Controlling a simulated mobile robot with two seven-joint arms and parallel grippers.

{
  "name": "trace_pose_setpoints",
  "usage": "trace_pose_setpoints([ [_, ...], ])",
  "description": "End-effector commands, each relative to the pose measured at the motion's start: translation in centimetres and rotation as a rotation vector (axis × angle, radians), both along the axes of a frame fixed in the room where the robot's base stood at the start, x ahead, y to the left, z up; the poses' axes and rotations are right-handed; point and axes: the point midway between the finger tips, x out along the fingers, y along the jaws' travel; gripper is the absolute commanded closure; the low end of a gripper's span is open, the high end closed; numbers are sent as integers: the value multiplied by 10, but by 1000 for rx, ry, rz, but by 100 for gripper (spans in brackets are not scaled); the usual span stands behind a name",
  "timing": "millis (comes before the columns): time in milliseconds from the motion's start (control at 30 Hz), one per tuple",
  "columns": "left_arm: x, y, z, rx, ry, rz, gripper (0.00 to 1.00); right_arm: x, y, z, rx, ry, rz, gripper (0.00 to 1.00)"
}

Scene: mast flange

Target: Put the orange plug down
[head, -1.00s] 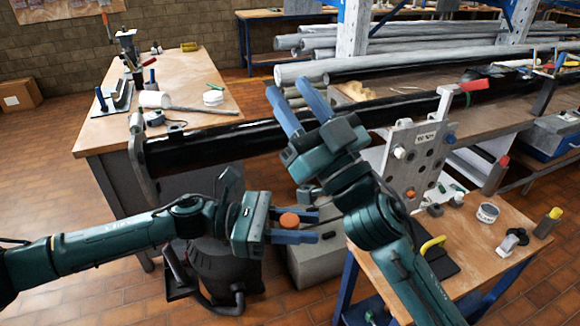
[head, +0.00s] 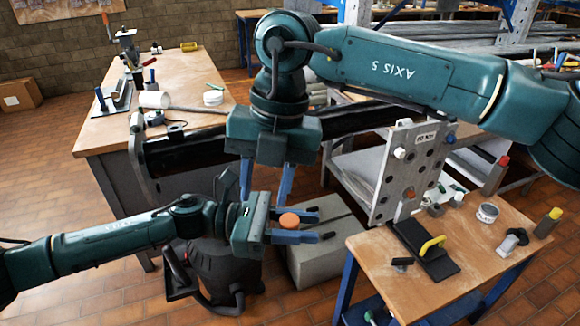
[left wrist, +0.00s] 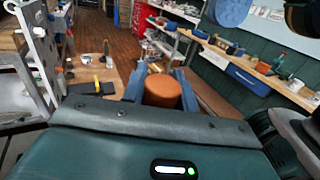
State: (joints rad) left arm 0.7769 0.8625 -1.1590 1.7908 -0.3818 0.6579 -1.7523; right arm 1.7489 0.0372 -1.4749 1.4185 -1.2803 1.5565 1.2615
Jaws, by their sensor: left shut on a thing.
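The orange plug (head: 289,220) is held between the blue fingers of my left gripper (head: 305,226), in front of my body and above the floor. The left wrist view also shows the plug (left wrist: 162,91) upright between the fingers. My right gripper (head: 265,185) points down just behind and above my left gripper. Its fingers are apart with nothing seen between them. The lower ends of its fingers are close to the left gripper; I cannot tell the exact gap.
A small wooden table (head: 375,262) on the right bears a black piece with a yellow handle (head: 432,245), a tin (head: 487,213) and several small items. A grey plate with holes (head: 385,200) stands behind it. A grey box (head: 315,262) lies below my left gripper.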

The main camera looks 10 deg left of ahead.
Motion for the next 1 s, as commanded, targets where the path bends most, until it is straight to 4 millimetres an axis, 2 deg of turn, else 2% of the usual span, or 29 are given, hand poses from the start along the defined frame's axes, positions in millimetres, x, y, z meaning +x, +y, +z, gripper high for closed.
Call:
trace_pose_setpoints([
  [100,0,0,0,0,0,0,93,17,-21,10,-115,-75,-35,63],
  [267,0,0,0,0,0,0,93,23,-31,10,-167,-102,-52,63],
  [367,0,0,0,0,0,0,93,23,-32,-2,-169,-100,-51,63],
  [800,0,0,0,0,0,0,93,22,-31,-81,-165,-99,-50,63],
  [1000,0,0,0,0,0,0,93,22,-31,-101,-163,-100,-50,63],
])
